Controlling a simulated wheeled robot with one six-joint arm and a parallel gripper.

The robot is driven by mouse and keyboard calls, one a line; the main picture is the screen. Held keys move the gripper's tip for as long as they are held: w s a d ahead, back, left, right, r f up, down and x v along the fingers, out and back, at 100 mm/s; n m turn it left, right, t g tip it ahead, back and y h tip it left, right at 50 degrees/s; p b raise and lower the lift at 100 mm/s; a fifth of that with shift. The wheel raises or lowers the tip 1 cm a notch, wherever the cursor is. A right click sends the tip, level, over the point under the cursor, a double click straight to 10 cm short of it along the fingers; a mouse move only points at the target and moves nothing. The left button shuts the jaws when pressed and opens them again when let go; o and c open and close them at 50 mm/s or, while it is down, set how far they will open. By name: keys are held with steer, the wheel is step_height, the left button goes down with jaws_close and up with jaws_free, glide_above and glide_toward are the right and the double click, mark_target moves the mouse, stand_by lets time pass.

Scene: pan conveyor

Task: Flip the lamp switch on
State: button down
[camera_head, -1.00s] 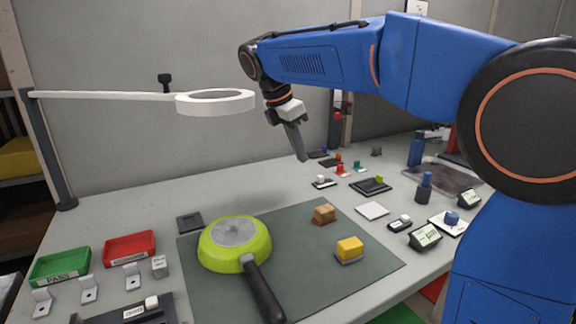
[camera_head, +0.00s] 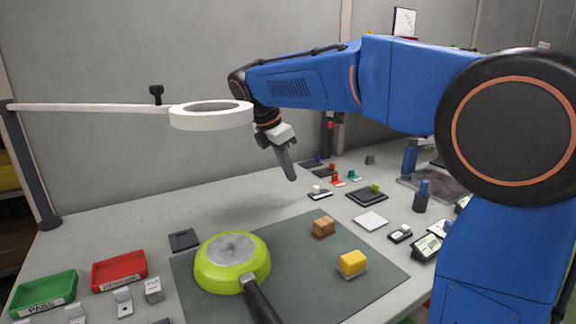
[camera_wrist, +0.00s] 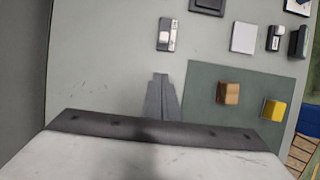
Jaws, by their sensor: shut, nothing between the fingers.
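The white ring lamp (camera_head: 212,122) hangs at the left on a long white arm from a dark post. A small switch-like unit with a dark base and a white knob (camera_head: 320,194) lies on the table beyond the green mat; it also shows in the wrist view (camera_wrist: 167,35). I cannot tell whether it is the lamp's switch, nor its on or off state. My gripper (camera_head: 292,177) is shut and empty, pointing down above the table, apart from that unit. In the wrist view its fingertips (camera_wrist: 160,76) show below the unit, over bare table.
The green mat (camera_head: 300,300) holds a green pan (camera_head: 214,276), a brown block (camera_head: 323,228) and a yellow block (camera_head: 352,263). A red tray (camera_head: 119,271) and a green tray (camera_head: 43,294) stand at left. Several small devices crowd the right. The table's back left is clear.

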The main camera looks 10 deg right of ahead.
mark_target(316, 190)
steer(key=x, duration=0.6)
steer(key=shift+d+f, duration=0.1)
steer(key=shift+w+d, duration=0.15)
steer(key=shift+d, duration=0.4)
steer(key=shift+w+d, duration=0.15)
steer(key=shift+d, duration=0.4)
steer(key=shift+w+d, duration=0.3)
steer(key=shift+d, duration=0.45)
